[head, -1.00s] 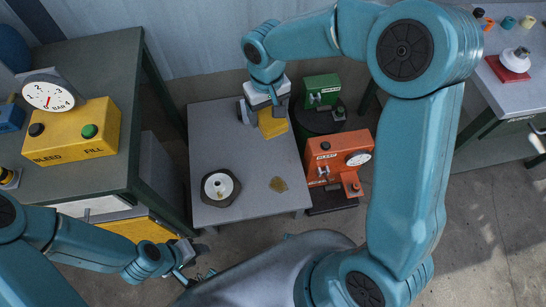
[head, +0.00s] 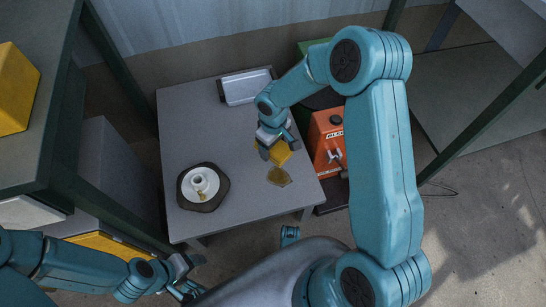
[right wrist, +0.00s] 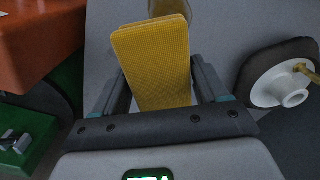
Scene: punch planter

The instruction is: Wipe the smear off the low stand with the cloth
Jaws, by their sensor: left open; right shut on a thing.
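The low stand (head: 225,125) is a grey square table in the middle of the head view. A brownish-yellow smear (head: 279,177) lies on its top near the right front edge. My right gripper (head: 276,146) is shut on the yellow cloth (head: 281,154), just behind the smear. The folded cloth fills the space between the fingers in the right wrist view (right wrist: 155,60). The smear shows partly beyond the cloth there (right wrist: 172,10). I cannot tell whether the cloth touches the stand. My left gripper (head: 187,278) is open and empty, low in front of the stand.
A dark plate with a white cup-like piece (head: 203,187) sits on the stand's left front. A pale tray (head: 245,86) lies at the back. An orange box (head: 327,140) stands close by the right edge. A green-framed bench (head: 45,130) rises on the left.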

